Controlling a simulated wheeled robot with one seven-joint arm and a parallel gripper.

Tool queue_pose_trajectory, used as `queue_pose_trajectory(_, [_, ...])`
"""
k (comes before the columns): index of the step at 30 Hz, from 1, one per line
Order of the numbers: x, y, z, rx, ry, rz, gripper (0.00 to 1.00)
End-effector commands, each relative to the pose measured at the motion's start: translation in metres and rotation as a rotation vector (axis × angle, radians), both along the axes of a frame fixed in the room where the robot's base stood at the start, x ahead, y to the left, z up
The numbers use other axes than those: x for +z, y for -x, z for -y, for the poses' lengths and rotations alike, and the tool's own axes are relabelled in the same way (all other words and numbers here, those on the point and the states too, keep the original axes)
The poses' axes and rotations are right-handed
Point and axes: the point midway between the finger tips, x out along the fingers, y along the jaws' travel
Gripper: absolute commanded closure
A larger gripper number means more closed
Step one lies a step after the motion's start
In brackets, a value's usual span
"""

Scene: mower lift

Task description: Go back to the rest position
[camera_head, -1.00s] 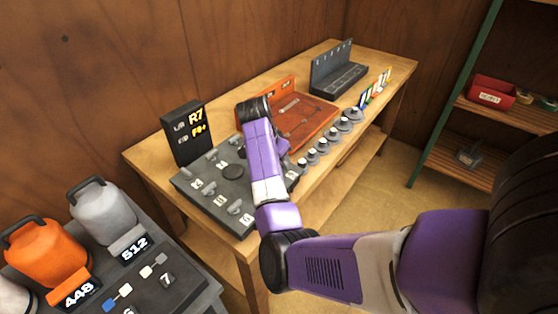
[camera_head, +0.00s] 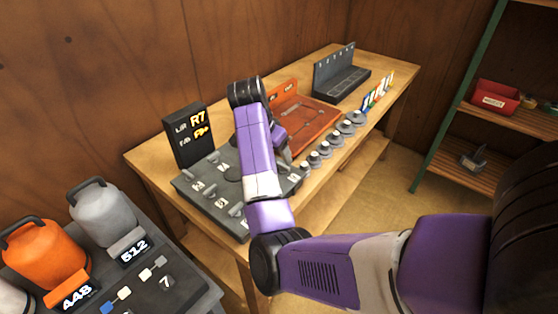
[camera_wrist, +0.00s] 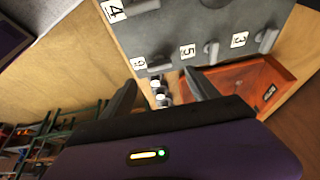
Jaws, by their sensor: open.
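My gripper is mostly hidden behind my purple arm in the head view. In the wrist view my gripper (camera_wrist: 158,88) shows two dark fingers spread apart with nothing held between them. It hangs above the workbench (camera_head: 140,160), near the front edge of the dark numbered panel (camera_head: 200,190). The panel also shows in the wrist view (camera_wrist: 185,35), with labels and grey knobs. Several small grey weights with pale tops show beyond the fingers.
An orange tray (camera_head: 322,122) and a dark slotted rack (camera_head: 340,85) stand farther back. A black display (camera_head: 185,135) reads R7. A row of grey weights (camera_head: 325,150) lines the front edge. Orange (camera_head: 45,250) and grey (camera_head: 100,210) canisters stand at left. A shelf (camera_head: 500,120) stands right.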

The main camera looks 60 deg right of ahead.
Motion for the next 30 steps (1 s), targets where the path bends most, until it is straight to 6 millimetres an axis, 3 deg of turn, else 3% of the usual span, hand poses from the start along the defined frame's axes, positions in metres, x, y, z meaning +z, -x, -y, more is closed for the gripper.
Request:
queue_pose_trajectory(6, [0.011, -0.001, -0.005, -0.001, -0.001, 0.0, 0.31])
queue_pose_trajectory(24, [0.011, -0.001, -0.004, 0.012, 0.001, -0.003, 0.31])
queue_pose_trajectory(28, [0.018, -0.015, 0.013, 0.088, 0.073, 0.024, 0.31])
queue_pose_trajectory(30, [0.032, -0.028, 0.028, 0.148, 0.149, 0.067, 0.31])
